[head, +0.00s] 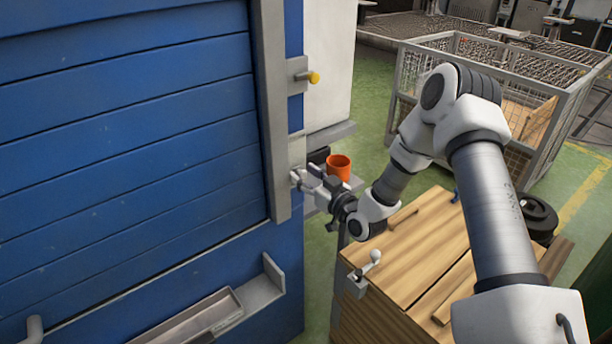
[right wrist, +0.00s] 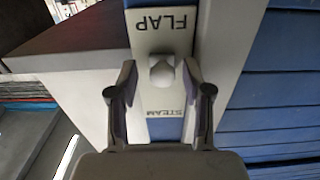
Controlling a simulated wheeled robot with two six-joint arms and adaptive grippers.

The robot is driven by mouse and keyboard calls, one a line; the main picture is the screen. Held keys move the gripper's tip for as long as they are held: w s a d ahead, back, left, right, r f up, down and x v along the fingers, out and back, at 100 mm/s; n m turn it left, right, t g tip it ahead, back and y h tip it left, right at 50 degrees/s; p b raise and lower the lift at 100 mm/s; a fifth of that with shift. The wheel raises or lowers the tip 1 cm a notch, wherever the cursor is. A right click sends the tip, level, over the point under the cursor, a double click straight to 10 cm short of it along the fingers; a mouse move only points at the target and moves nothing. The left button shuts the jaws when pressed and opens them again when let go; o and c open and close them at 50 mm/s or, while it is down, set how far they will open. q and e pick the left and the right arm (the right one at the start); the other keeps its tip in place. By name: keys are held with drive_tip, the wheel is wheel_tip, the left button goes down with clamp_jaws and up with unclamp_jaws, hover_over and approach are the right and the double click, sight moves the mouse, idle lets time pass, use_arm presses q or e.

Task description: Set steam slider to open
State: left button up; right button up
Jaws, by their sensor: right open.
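The steam slider's pale knob (right wrist: 162,73) sits on a light plate (right wrist: 146,42) on the blue cabinet's edge. In the right wrist view it shows between an upside-down STEAM label (right wrist: 164,112) and an upside-down FLAP label (right wrist: 168,21). My right gripper (right wrist: 160,66) is open, with one finger on each side of the knob and visible gaps. In the head view my right gripper (head: 304,179) is at the grey post of the cabinet and mostly hides the knob. Whether the slider is open cannot be told. My left gripper is not in view.
A yellow knob (head: 314,77) sticks out higher on the cabinet post. An orange cup (head: 339,167) stands on a small shelf just behind my right gripper. A wooden crate (head: 415,245) with a lever (head: 370,262) is below my arm. A wire cage (head: 500,109) stands behind.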

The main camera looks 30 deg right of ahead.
drive_tip(key=shift+a+r, duration=0.1)
drive_tip(key=shift+a, duration=0.05)
clamp_jaws()
wheel_tip(320, 180, up, 5)
drive_tip(key=p, duration=0.3)
unclamp_jaws()
drive_tip(key=shift+f, duration=0.2)
approach(296, 154)
drive_tip(key=s, duration=0.6)
drive_tip(key=shift+w+d, duration=0.15)
drive_tip(key=shift+d, duration=0.1)
